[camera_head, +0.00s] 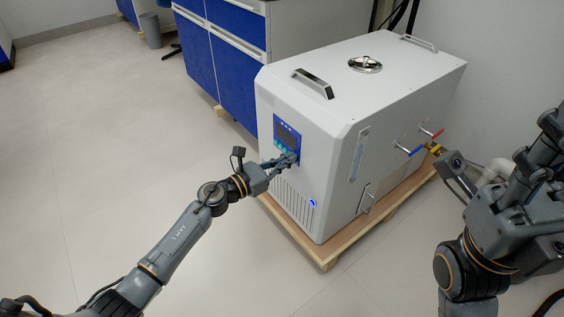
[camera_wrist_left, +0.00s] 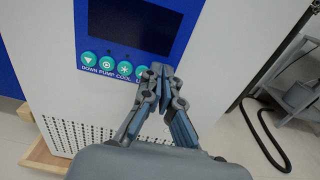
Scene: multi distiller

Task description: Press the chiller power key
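The chiller (camera_head: 335,110) is a large white box with a blue control panel (camera_head: 286,132) on its front. In the left wrist view the panel (camera_wrist_left: 83,30) has a dark screen above a row of round teal keys, including DOWN (camera_wrist_left: 88,59), PUMP (camera_wrist_left: 107,62) and COOL (camera_wrist_left: 124,68). Another key to their right is partly covered by my fingers. My left gripper (camera_head: 291,157) is at the panel's lower right part, its fingertips together (camera_wrist_left: 161,72) with nothing seen between them. I cannot tell whether they touch the panel. My right arm (camera_head: 490,240) is at the right; its finger state is unclear.
The chiller stands on a wooden pallet (camera_head: 327,258). A blue and grey cabinet (camera_head: 222,65) stands behind. The floor at left is clear.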

